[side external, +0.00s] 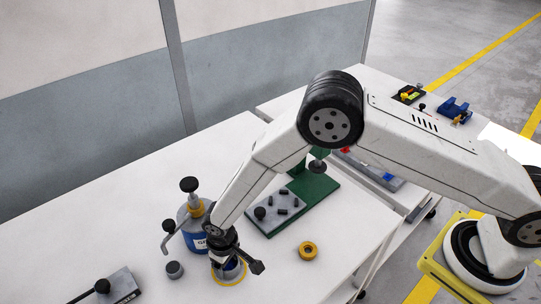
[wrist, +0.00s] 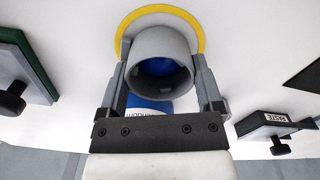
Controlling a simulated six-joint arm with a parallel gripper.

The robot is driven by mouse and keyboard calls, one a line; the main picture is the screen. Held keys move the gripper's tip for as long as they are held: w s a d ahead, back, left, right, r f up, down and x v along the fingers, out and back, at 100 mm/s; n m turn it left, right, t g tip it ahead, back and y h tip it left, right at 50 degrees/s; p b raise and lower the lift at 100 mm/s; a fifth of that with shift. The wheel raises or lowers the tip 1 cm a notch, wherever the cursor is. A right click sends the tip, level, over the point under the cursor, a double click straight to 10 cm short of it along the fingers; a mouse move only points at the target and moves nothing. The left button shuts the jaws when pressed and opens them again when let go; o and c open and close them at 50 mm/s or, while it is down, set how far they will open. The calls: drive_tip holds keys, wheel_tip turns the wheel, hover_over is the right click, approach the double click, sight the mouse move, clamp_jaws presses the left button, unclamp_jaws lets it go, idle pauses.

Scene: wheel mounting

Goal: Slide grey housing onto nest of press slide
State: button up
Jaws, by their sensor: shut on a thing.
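My gripper (wrist: 161,58) is shut on the grey housing (wrist: 160,42), a hollow cylinder whose open end faces the wrist camera. In the side view my gripper (side external: 228,258) is low over the table at front centre, inside a yellow ring (wrist: 200,28) on the table top. The housing is mostly hidden there, and I cannot tell whether it touches the table. The press (side external: 318,190) has a green base, a black-tipped ram and a grey plate with black pegs and a knob. It stands to the right of and behind my gripper. I cannot make out its nest clearly.
A blue-labelled bottle (side external: 190,228) with a yellow collar stands close left of my gripper. A small grey cylinder (side external: 174,270) is beside it. A paste block (side external: 120,284) lies front left. A yellow ring part (side external: 308,250) lies right, with free table around it.

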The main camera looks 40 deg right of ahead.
drive_tip(key=shift+r, duration=0.7)
drive_tip(key=s+d+r, duration=0.6)
drive_tip(key=s+r, duration=0.5)
drive_tip(key=s, duration=0.1)
drive_tip(key=shift+s+d+r, duration=0.15)
drive_tip(key=shift+d+r, duration=0.1)
drive_tip(key=shift+d, duration=0.15)
drive_tip(key=o, duration=0.9)
drive_tip(key=c, duration=0.9)
